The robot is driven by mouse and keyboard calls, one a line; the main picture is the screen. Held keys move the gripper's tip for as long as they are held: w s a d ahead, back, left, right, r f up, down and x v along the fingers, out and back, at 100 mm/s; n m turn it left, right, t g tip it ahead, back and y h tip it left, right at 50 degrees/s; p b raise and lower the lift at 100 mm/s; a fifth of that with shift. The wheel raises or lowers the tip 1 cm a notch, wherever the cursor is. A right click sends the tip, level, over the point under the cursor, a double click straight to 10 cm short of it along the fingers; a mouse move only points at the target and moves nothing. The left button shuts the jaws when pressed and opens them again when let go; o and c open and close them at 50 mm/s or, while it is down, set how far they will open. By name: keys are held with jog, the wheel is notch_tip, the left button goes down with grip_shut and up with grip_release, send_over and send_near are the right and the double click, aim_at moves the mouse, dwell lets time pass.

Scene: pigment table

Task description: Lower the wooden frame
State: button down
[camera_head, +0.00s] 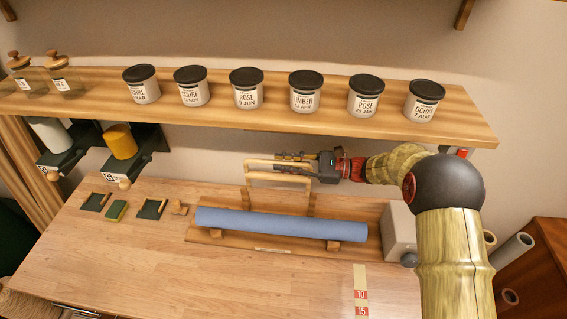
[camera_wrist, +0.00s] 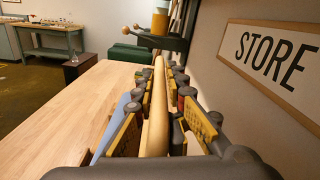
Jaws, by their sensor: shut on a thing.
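The wooden frame (camera_head: 279,177) stands raised behind the blue roll (camera_head: 280,225), its pale bars above the back of the wooden base (camera_head: 210,238). My gripper (camera_head: 292,157) comes in from the right and is shut on the frame's top bar. In the wrist view the round bar (camera_wrist: 157,112) runs lengthwise between the two fingers (camera_wrist: 160,130) with their yellow pads. The fingers partly hide the bar. The blue roll lies across the base on small wooden supports, below and in front of my gripper. It also shows at the left of the fingers in the wrist view (camera_wrist: 114,124).
A shelf (camera_head: 230,102) with several lidded jars (camera_head: 247,88) hangs just above and behind my gripper. A grey box (camera_head: 398,232) stands right of the base. Small pads and a sponge (camera_head: 117,210) lie left.

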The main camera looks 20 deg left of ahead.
jog(key=shift+r, duration=0.1)
dwell(0.7)
jog(key=shift+s+d+n+b, duration=0.15)
jog(key=shift+s+n+b, duration=0.15)
jog(key=shift+n+b, duration=0.15)
jog(key=shift+s+d+f+n+b, duration=0.7)
jog(key=shift+s+f+n+b, duration=1.8)
jog(key=shift+b, duration=1.3)
jog(key=shift+s+d+f+n+b, duration=0.7)
jog(key=shift+s+f+n+b, duration=1.4)
jog(key=shift+f+b, duration=1.25)
jog(key=shift+s+d+f+n+b, duration=0.7)
jog(key=shift+s+f+n+b, duration=1.65)
jog(key=shift+b, duration=1.9)
jog(key=shift+w+r, duration=0.1)
jog(key=shift+w, duration=0.25)
jog(key=c, duration=1.8)
grip_release()
jog(key=shift+n, duration=0.3)
jog(key=shift+c, duration=0.2)
